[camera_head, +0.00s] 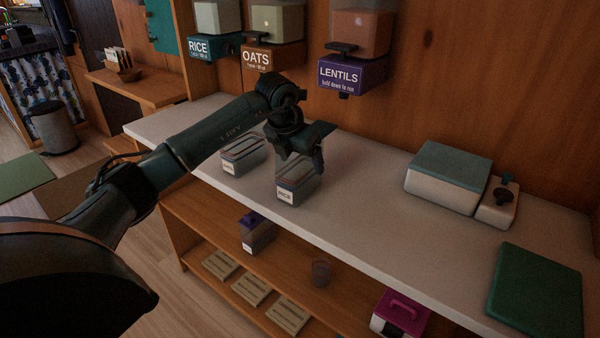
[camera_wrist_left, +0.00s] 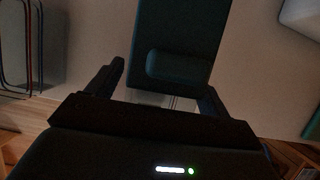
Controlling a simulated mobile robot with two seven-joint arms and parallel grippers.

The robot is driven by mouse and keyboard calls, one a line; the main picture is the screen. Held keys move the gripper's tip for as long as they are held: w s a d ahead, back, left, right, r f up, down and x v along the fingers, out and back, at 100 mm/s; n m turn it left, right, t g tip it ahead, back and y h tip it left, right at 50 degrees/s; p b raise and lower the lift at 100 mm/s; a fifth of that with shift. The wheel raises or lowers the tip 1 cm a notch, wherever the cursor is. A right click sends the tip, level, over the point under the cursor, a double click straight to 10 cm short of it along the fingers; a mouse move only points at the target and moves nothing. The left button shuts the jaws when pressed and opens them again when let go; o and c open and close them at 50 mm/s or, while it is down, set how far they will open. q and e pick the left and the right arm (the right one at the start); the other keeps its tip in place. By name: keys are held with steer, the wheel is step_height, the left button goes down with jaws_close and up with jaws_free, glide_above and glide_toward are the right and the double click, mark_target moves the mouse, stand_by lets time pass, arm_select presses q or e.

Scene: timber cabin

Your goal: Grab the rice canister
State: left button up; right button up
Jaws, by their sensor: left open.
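The rice canister (camera_head: 284,193) is a clear box with a white label, which seems to read RICE, and coloured stripes. It stands upright near the counter's front edge. My left gripper (camera_head: 303,160) is open, pointing down right over it and hiding part of its top. I cannot tell whether the fingers touch it. In the left wrist view, the open fingers of my left gripper (camera_wrist_left: 162,92) frame a strip of something pale and clear. A dark teal block with a rounded bump fills the upper middle there; I cannot tell what it belongs to.
A similar striped canister (camera_head: 243,155) stands to the left on the counter (camera_head: 365,215). A teal-topped white box (camera_head: 447,180) and a green board (camera_head: 537,290) lie right. Dispensers, including lentils (camera_head: 352,75), hang behind. A purple-lidded canister (camera_head: 257,235) is on the shelf below. The counter's middle is clear.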

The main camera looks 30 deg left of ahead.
arm_select(q)
steer(key=shift+c, duration=0.3)
steer(key=c, duration=1.1)
steer(key=shift+r, duration=0.1)
